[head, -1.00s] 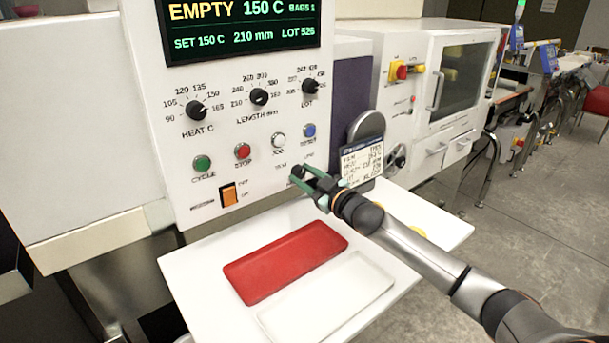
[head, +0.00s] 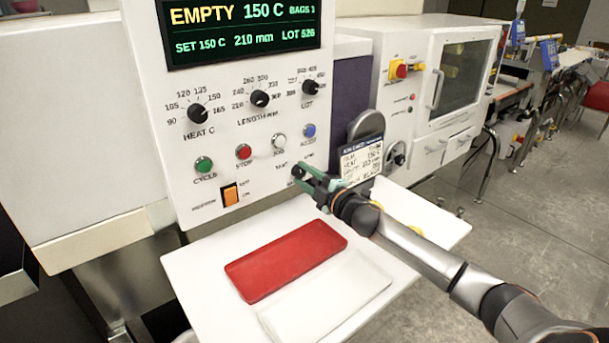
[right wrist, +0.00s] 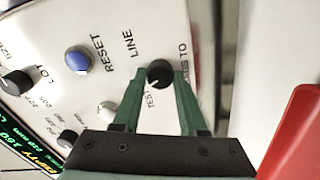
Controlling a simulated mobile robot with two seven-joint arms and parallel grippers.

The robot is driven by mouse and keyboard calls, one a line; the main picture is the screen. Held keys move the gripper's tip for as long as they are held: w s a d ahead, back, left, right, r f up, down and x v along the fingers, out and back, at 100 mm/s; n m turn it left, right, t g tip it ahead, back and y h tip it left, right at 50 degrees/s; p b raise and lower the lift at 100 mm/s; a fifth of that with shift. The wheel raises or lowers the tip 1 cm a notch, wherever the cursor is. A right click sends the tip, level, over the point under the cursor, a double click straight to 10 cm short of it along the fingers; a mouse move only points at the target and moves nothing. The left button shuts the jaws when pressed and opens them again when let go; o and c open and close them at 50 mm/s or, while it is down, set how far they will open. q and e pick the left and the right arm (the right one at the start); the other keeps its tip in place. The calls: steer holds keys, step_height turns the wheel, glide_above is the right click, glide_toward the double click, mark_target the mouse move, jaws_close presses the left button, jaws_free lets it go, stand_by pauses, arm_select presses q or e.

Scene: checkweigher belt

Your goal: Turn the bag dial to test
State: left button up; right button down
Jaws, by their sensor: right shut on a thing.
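The bag dial (right wrist: 160,74) is a small black knob with a white mark, low on the white panel. In the right wrist view, TEST is printed beside it, LINE to its upper left and a partly hidden "BAGS TO" label to its right. The white mark appears to point toward TEST. My right gripper (right wrist: 160,84) is shut on the dial, a green finger on each side. In the head view my right gripper (head: 300,176) reaches the lower right of the panel and mostly covers the dial. My left gripper is not in view.
Above are the reset button (right wrist: 78,60), other buttons, several black knobs and the display (head: 240,30). A card (head: 360,160) stands just right of my gripper. Below, a red tray (head: 285,262) and a white tray (head: 328,298) lie on a white shelf (head: 205,268).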

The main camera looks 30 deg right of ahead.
steer(key=shift+n, duration=0.7)
steer(key=shift+c, duration=2.2)
jaws_free()
steer(key=shift+s, duration=0.1)
steer(key=s+d+b, duration=0.1)
steer(key=s, duration=1.1)
steer(key=shift+b, duration=0.35)
steer(key=shift+s, duration=0.15)
